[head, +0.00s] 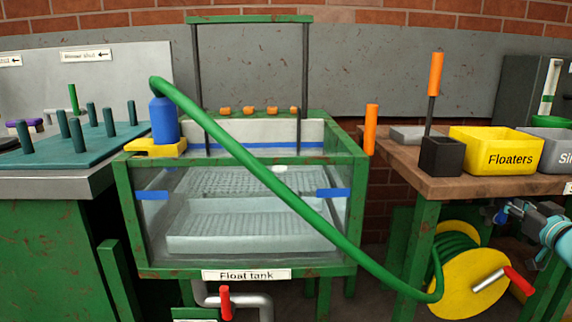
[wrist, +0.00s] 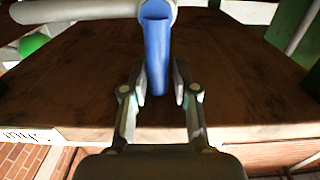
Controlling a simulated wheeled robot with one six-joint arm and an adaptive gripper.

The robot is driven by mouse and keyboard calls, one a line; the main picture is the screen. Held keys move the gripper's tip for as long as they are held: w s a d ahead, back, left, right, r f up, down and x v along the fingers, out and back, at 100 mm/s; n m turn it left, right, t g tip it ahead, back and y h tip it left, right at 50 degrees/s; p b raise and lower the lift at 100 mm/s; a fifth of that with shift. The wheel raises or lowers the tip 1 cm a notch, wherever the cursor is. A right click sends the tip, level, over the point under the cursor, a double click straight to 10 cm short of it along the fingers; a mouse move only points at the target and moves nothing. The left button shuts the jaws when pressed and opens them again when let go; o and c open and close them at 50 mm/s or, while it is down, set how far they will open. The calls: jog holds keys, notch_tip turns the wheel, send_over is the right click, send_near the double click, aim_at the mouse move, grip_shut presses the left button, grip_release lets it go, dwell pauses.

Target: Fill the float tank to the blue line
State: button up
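The float tank (head: 128,215) is a clear-sided box in a green frame, with a blue line (head: 334,193) marked on its walls. A perforated tray shows inside; I cannot tell the water level. A green hose (head: 300,205) runs from a blue nozzle (head: 164,120) at the tank's left rim to a yellow reel (head: 460,285). A red-handled drain valve (head: 225,302) is below the tank. My gripper (head: 503,214) is at the right by the wooden bench. In the wrist view my gripper (wrist: 160,88) is open, its fingers either side of a blue lever (wrist: 157,50) on a grey pipe, with small gaps.
The wooden bench (head: 405,172) carries a yellow Floaters bin (head: 490,150), a grey bin (head: 555,150) and a black block (head: 441,157) with an orange-handled tool (head: 435,75). A teal peg board (head: 90,140) is at the left. The hose crosses in front of the tank.

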jog(key=o, duration=0.5)
jog(key=s, duration=0.2)
jog(key=s+p, duration=0.1)
jog(key=s, duration=0.5)
jog(key=shift+d, duration=0.35)
